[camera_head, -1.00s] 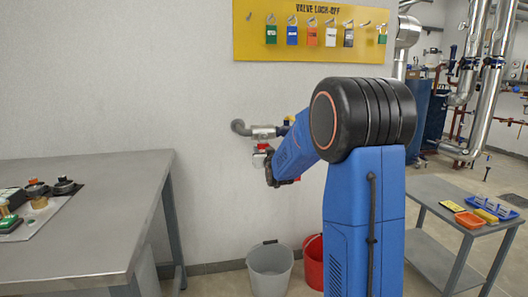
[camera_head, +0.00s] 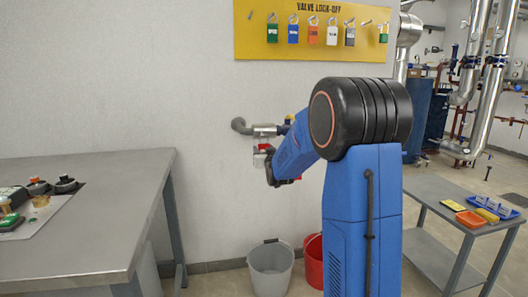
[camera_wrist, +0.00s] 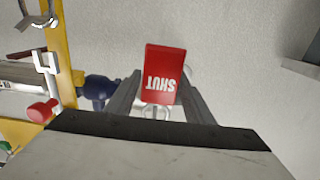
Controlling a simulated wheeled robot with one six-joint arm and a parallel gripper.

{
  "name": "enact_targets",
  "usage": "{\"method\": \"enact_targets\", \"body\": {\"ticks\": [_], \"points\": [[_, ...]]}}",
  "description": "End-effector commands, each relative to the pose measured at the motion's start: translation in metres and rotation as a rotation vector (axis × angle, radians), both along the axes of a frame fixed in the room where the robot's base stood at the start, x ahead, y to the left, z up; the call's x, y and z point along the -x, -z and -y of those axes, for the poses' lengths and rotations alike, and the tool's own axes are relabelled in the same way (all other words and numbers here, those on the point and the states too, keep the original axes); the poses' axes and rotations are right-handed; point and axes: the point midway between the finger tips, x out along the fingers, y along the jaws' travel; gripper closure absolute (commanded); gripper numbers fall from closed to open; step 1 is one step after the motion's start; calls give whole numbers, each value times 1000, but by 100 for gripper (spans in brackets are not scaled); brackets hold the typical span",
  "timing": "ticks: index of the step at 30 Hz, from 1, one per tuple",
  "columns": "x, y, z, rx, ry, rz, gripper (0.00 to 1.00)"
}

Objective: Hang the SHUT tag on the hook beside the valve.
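The red SHUT tag (camera_wrist: 164,75) shows in the wrist view with its white lettering upside down. It sits between the two fingertips of my gripper (camera_wrist: 160,92), which appear closed on its sides. A metal ring (camera_wrist: 156,112) shows at its lower edge in that view.
A red knob (camera_wrist: 42,110) and a dark blue part (camera_wrist: 100,88) are left of my gripper. A yellow lock board (camera_head: 310,30) hangs above. A grey bucket (camera_head: 270,272) and a red bucket (camera_head: 313,262) stand below. Steel tables (camera_head: 100,210) flank the space.

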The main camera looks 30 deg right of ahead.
Motion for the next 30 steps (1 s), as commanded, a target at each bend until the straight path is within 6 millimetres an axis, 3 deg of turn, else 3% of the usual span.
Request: {"method": "enact_targets", "body": {"ticks": [14,30], "points": [[7,0,-2,0,0,0,38],[96,-1,-28,0,0,1,38]]}}
